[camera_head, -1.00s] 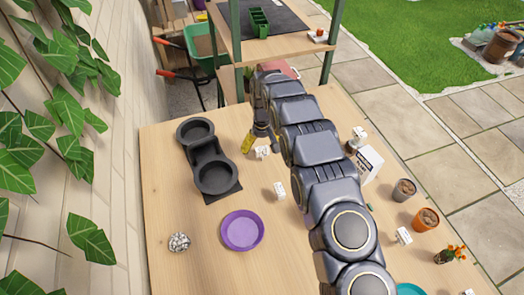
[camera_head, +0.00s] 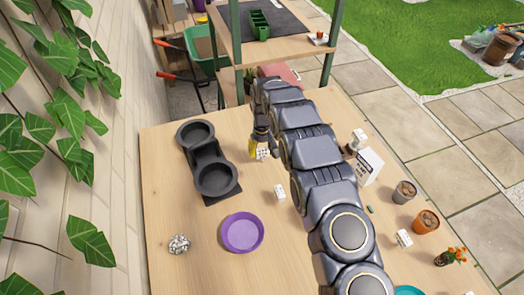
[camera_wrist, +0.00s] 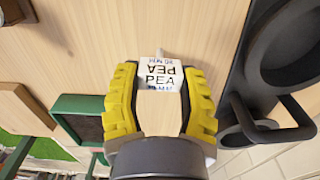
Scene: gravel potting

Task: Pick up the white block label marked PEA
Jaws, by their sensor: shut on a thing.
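The white block label marked PEA (camera_wrist: 160,76) sits between the yellow fingertips of my gripper (camera_wrist: 160,92) in the wrist view, its printed text readable. In the head view the white label (camera_head: 262,154) shows at the tip of my gripper (camera_head: 257,148), right of the black double-ring holder. My gripper is shut on the label, with a finger on each side. Whether the label touches the table or is just above it, I cannot tell.
A black double-ring holder (camera_head: 212,196) stands left of my gripper. Small pots (camera_head: 404,192) stand at the right.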

